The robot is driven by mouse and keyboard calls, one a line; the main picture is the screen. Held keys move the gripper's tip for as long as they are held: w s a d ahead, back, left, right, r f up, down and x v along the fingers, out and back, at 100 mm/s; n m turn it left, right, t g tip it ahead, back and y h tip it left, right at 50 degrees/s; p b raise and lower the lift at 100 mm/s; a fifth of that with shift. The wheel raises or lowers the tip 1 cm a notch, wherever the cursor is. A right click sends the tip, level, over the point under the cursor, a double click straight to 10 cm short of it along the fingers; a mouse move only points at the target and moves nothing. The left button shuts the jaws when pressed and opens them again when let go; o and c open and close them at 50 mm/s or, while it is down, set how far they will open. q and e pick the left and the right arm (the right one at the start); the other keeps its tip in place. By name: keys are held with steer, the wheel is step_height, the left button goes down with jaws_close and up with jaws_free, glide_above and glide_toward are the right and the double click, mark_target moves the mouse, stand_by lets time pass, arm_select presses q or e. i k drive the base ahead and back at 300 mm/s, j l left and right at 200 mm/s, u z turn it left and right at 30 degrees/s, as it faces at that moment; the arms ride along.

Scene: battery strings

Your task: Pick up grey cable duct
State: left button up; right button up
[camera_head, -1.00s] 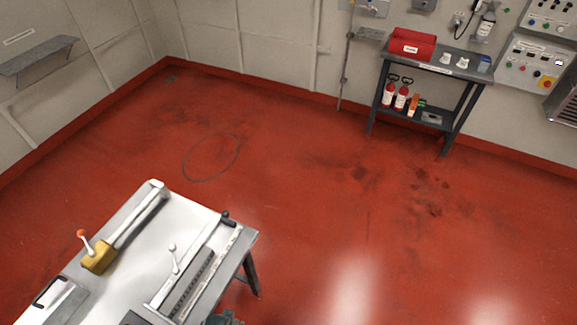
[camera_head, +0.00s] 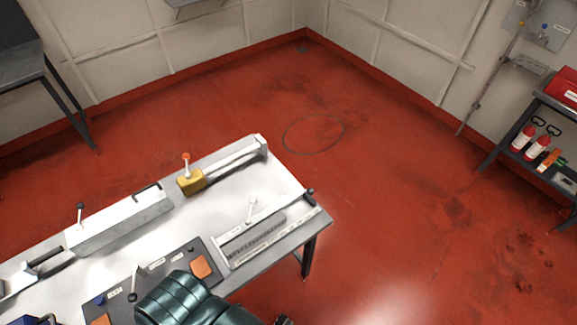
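A grey slotted strip, which looks like the grey cable duct (camera_head: 258,240), lies on the right part of the metal workbench (camera_head: 235,197). A dark teal ribbed link of my arm shows at the bottom edge, in front of the bench.
On the bench are a yellow block with a red-knobbed lever (camera_head: 191,180), a long grey fixture (camera_head: 120,222) and a dark panel with orange pads (camera_head: 201,266). A shelf table (camera_head: 555,100) with red bottles stands at right. The red floor (camera_head: 400,200) between is open.

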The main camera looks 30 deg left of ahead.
mark_target(232, 249)
steer(key=u, duration=1.55)
